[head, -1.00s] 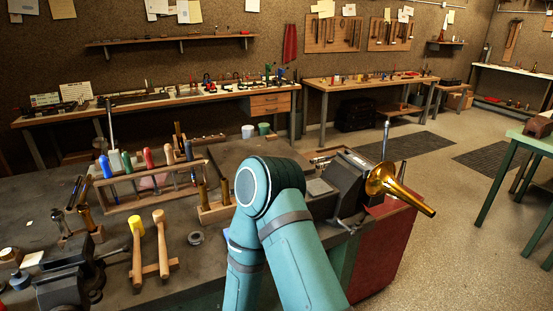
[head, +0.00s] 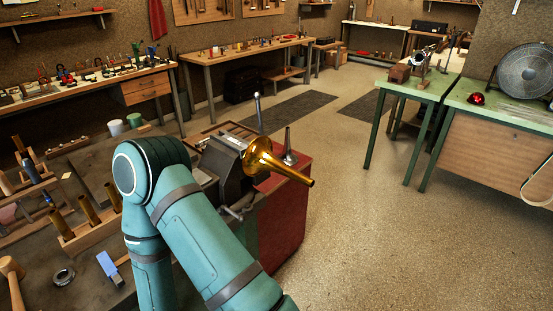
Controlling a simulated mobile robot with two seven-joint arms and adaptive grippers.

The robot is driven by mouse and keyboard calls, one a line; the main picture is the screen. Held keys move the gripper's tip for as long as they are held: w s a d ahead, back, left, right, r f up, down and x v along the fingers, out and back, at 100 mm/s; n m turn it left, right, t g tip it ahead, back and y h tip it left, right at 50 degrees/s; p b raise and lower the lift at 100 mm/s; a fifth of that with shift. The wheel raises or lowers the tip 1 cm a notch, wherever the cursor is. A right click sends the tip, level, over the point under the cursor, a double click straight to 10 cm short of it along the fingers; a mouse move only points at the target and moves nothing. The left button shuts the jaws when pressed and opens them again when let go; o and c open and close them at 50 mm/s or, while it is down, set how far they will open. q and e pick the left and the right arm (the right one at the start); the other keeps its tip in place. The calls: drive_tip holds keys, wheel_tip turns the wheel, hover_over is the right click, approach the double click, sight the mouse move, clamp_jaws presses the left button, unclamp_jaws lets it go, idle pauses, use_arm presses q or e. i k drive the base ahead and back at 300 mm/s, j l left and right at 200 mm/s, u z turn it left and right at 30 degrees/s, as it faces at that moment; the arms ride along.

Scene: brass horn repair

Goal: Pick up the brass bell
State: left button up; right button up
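The brass bell (head: 268,160) is golden and shiny. It sits at the right end of the workbench, beside the dark vise (head: 222,165), with its wide flare toward the vise and its narrow end pointing right and slightly down past the bench edge. Whether the vise jaws grip it I cannot tell. One of my teal arms rises in the lower middle, left of the bell, and its links cover part of the bench. Neither gripper shows in the head view.
The bench (head: 90,270) holds mallets, a wooden block with brass tubes (head: 90,225) and a blue block (head: 108,264). A red panel (head: 283,220) closes the bench's right end. Open floor (head: 400,240) lies to the right, before green tables (head: 415,88) with a fan (head: 525,70).

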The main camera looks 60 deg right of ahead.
sight(258, 157)
drive_tip(key=l+z, duration=0.1)
drive_tip(key=z, duration=0.25)
drive_tip(key=l+z, duration=0.1)
drive_tip(key=z, duration=0.25)
drive_tip(key=l+z, duration=0.1)
drive_tip(key=z, duration=1.25)
drive_tip(key=i+l, duration=0.1)
drive_tip(key=l, duration=0.35)
drive_tip(key=i+l, duration=0.1)
drive_tip(key=l, duration=0.4)
drive_tip(key=i+l, duration=0.1)
drive_tip(key=l, duration=0.35)
drive_tip(key=i+l, duration=0.1)
drive_tip(key=l, duration=0.35)
drive_tip(key=i+l, duration=0.1)
drive_tip(key=l, duration=0.35)
drive_tip(key=l+u, duration=0.3)
drive_tip(key=u, duration=0.15)
drive_tip(key=l+u, duration=0.4)
drive_tip(key=i+j, duration=0.05)
drive_tip(key=j, duration=0.05)
